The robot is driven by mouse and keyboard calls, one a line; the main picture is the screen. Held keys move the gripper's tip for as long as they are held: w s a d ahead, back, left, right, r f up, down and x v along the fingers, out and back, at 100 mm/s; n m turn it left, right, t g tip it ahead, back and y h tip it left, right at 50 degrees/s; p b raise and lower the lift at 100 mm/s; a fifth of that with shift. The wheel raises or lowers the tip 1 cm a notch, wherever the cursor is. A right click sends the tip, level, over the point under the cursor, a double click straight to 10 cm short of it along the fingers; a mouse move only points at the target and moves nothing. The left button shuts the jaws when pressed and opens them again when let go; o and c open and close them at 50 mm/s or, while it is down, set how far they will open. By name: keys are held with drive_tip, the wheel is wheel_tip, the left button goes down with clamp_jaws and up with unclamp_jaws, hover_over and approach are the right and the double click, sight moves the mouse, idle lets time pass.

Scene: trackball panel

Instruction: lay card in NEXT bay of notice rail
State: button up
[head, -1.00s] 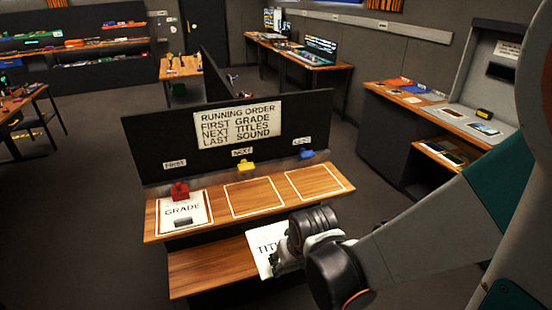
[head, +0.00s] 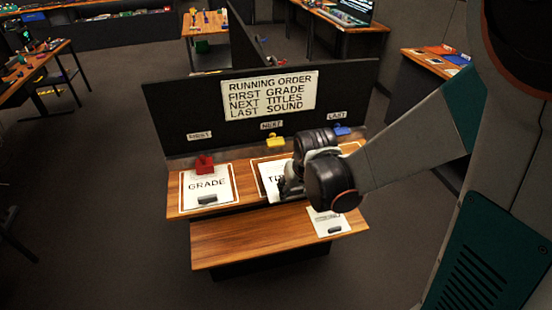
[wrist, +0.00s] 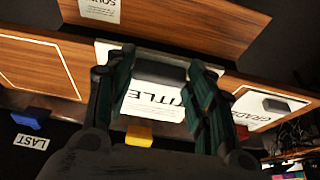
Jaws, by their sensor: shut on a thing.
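The white TITLES card (head: 268,175) is at the middle bay, under the NEXT label (head: 272,125). Its near right part is hidden by my gripper (head: 285,190). In the wrist view my gripper (wrist: 160,68) is shut on the dark block of the TITLES card (wrist: 152,98), one finger at each side. The card covers most of the NEXT bay; I cannot tell whether it touches the wood. A yellow clip (head: 275,141) stands behind that bay.
The GRADE card (head: 207,184) lies in the FIRST bay by a red clip (head: 204,164). The SOUND card (head: 328,222) lies on the lower shelf (head: 260,245). The LAST bay (wrist: 40,65) is bare, with a blue clip (wrist: 32,119) behind it.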

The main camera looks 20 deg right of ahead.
drive_tip(key=w, duration=0.6)
drive_tip(key=shift+w, duration=0.15)
drive_tip(key=shift+w+f+b, duration=0.2)
drive_tip(key=shift+f+b, duration=0.5)
drive_tip(key=shift+f, duration=1.1)
drive_tip(key=shift+f, duration=0.2)
drive_tip(key=o, duration=1.1)
drive_tip(key=shift+r, duration=0.15)
